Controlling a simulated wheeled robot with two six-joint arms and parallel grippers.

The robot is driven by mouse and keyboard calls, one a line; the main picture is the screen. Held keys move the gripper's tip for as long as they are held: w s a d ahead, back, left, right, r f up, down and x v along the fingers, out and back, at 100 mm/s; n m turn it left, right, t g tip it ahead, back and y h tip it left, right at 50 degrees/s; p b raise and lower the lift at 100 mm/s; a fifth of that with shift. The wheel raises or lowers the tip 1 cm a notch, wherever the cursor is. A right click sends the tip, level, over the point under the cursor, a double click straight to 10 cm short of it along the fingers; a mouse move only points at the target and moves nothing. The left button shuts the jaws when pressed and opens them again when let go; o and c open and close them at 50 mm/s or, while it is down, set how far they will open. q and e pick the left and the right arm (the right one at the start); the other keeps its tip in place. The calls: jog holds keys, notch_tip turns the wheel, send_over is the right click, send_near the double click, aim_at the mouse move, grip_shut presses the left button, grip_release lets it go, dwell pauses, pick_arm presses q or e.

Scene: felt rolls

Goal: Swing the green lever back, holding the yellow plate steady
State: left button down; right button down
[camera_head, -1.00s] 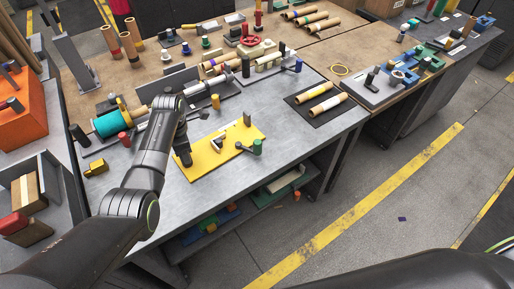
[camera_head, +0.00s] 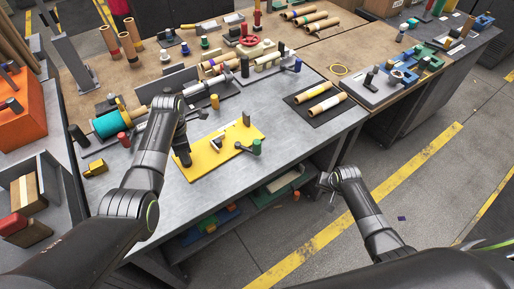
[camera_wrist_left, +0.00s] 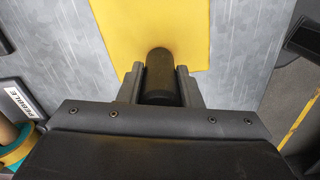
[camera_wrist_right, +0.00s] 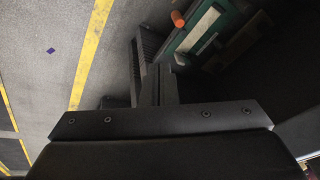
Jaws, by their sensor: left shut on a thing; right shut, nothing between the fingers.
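The yellow plate (camera_head: 205,165) lies on the grey metal bench top and shows in the left wrist view (camera_wrist_left: 190,25). My left gripper (camera_head: 184,160) is at the plate's left end, shut on a dark upright post (camera_wrist_left: 160,72) that stands there. My right gripper (camera_head: 328,182) is shut and empty, in front of the bench edge and apart from the lever; its fingers show in the right wrist view (camera_wrist_right: 160,85).
A dark mat (camera_head: 320,102) with cardboard rolls lies right of the plate. Under the bench top is a shelf (camera_head: 265,192) with parts. Bare bench surrounds the plate's front.

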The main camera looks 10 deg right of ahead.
pick_arm(q)
jog(key=shift+f, duration=0.1)
pick_arm(e)
jog(key=w+a+r+y, duration=0.1)
jog(key=w+a+r, duration=0.2)
jog(key=w+r, duration=0.65)
notch_tip(320, 180, up, 16)
jog(key=n+t+y, duration=0.1)
jog(key=y, duration=0.2)
send_over(257, 148)
jog(key=w+d, duration=0.3)
jog(key=d, duration=0.2)
jog(key=shift+s+a+f, duration=0.1)
jog(key=shift+a+f, duration=0.05)
jog(key=shift+f, duration=2.2)
jog(key=shift+a+f, duration=0.1)
jog(key=shift+f, duration=2.2)
pick_arm(q)
jog(key=shift+s, duration=0.1)
pick_arm(e)
jog(key=shift+a, duration=0.1)
jog(key=shift+y, duration=0.3)
jog(key=shift+s+a, duration=0.5)
jog(key=shift+a, duration=0.55)
jog(key=shift+s+a, duration=0.55)
jog(key=shift+a, duration=0.45)
jog(key=shift+s+a, duration=0.5)
jog(key=shift+a, duration=0.55)
jog(key=shift+d+r, duration=0.1)
jog(key=shift+d, duration=0.05)
